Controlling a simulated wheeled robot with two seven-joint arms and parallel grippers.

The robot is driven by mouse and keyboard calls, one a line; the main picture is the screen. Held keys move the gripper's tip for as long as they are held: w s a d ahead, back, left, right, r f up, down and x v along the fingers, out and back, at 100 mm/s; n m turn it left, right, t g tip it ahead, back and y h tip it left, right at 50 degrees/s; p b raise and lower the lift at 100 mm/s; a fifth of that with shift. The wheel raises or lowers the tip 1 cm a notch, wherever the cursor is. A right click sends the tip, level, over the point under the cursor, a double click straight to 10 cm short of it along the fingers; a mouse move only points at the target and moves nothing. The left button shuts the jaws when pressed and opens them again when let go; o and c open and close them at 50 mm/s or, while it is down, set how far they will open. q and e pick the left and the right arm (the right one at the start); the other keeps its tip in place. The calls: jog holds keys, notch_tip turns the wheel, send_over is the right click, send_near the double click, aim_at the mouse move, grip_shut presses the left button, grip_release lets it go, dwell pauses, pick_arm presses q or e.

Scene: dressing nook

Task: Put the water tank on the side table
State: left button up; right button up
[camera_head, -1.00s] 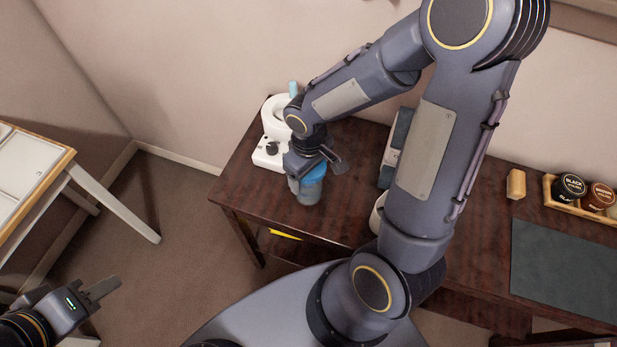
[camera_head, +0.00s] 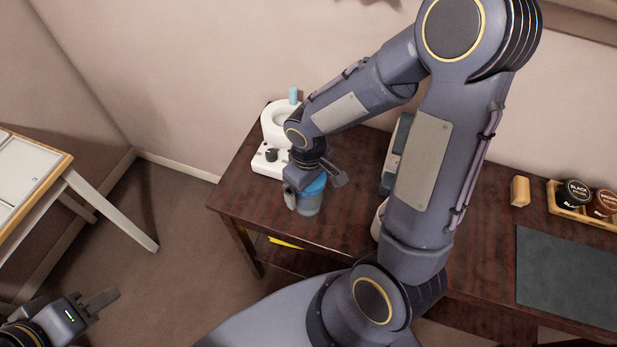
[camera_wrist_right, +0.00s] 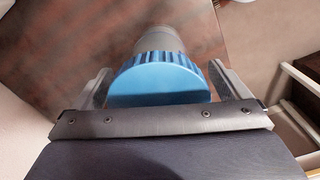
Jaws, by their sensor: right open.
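The water tank (camera_head: 311,201), a clear bluish body with a blue ribbed cap, stands on the dark wooden table near its front left part. In the right wrist view the blue cap (camera_wrist_right: 160,78) lies between the two fingers. My right gripper (camera_head: 318,184) is open around the cap; a finger shows on either side of it. My left gripper (camera_head: 97,301) is low at the left, away from the tables; its fingers look close together, and I cannot tell if they are shut. A light table with a wooden edge (camera_head: 42,190) stands at the left; it may be the side table.
A white appliance (camera_head: 269,160) stands behind the tank on the dark table (camera_head: 250,205). A grey device (camera_head: 392,160), a dark mat (camera_head: 570,275), a wooden block (camera_head: 520,191) and a tray of round tins (camera_head: 585,207) are to the right. Open floor lies between the tables.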

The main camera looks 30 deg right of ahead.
notch_tip(320, 180, up, 11)
jog(key=shift+r+p, duration=0.1)
jog(key=shift+p, duration=0.35)
jog(key=shift+s+r, duration=0.15)
jog(key=shift+r, duration=0.55)
jog(key=s+r+m+t+y, duration=0.2)
jog(key=s, duration=0.3)
jog(key=s+a+r+m+t+y, duration=0.1)
jog(key=s+r+m+t, duration=0.1)
jog(key=s, duration=0.4)
jog(key=shift+s+m+t+y, duration=0.15)
jog(key=shift+m+t+y, duration=0.25)
jog(key=shift+m+t, duration=0.35)
jog(key=shift+r, duration=0.4)
